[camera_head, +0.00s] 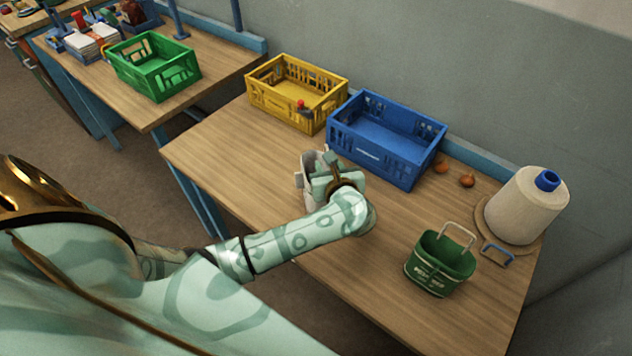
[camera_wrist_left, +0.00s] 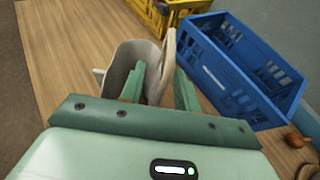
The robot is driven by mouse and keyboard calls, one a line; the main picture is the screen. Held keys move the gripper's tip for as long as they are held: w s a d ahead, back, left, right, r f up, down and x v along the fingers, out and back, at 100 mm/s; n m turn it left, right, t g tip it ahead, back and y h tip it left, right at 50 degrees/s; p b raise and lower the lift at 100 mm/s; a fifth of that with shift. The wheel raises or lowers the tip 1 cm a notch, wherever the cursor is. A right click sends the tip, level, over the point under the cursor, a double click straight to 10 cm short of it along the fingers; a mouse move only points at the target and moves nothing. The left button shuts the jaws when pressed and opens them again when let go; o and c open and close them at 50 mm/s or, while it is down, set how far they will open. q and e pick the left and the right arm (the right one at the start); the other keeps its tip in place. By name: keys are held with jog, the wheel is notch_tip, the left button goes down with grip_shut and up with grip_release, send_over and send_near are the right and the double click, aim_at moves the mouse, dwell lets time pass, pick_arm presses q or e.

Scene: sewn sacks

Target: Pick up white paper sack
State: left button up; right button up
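The white paper sack (camera_head: 309,163) stands on the wooden table in front of the yellow and blue crates, partly hidden by my left gripper (camera_head: 327,176) in the head view. In the left wrist view the open-topped sack (camera_wrist_left: 124,58) is seen from above. My left gripper (camera_wrist_left: 159,88) is open over it, with its fingers apart. One finger overlaps the sack's opening and the other is to the right of its near right wall, so that wall is between them. I cannot tell whether either finger touches the sack. My right gripper is not in view.
A yellow crate (camera_head: 262,98) and a blue crate (camera_head: 384,158) stand along the wall. Onions (camera_head: 467,181), a large thread cone (camera_head: 520,207) and a green bag (camera_head: 438,265) with a pale handle are at right. A green crate (camera_head: 160,83) is on another table. The table's left part is clear.

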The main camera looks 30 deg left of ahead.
pick_arm(q)
grip_shut()
jog(key=shift+r, duration=0.15)
